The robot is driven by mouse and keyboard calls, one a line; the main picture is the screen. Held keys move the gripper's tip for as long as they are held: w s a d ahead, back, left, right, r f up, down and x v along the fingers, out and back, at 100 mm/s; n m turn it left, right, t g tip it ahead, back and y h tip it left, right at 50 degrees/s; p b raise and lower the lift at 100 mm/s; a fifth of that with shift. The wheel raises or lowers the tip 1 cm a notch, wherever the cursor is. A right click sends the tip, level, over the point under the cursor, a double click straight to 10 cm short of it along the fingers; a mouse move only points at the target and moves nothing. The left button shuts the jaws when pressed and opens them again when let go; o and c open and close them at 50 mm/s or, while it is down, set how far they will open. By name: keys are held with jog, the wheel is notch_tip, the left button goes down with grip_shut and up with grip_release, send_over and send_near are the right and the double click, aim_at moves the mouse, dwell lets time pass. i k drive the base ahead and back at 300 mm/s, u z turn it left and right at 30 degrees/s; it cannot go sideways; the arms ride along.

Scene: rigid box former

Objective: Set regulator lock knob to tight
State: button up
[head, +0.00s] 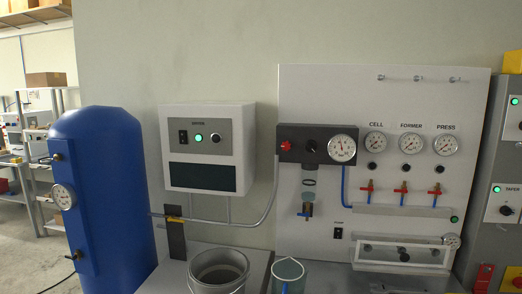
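A dark grey regulator block (310,154) is mounted on the white panel in the middle of the head view. A small red knob (284,146) sits at its left end, and a white round gauge (342,149) is at its right end. I take the red knob to be the lock knob, but no label on it is readable. Whether it is tight or loose cannot be told. A filter bowl (307,203) hangs below the block. My gripper is not in view.
Gauges marked CELL (376,144), FORMER (411,143) and PRESS (445,145) sit right of the regulator, above red-handled valves. A blue tank (105,200) and a white control box (208,148) are left. A grey bucket (218,268) and a clear container (288,271) stand in front.

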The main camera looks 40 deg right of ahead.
aim_at(285, 146)
jog(key=u, duration=0.85)
jog(key=k, duration=1)
jog(key=z, duration=0.85)
jog(key=i, duration=1)
jog(key=z, duration=0.05)
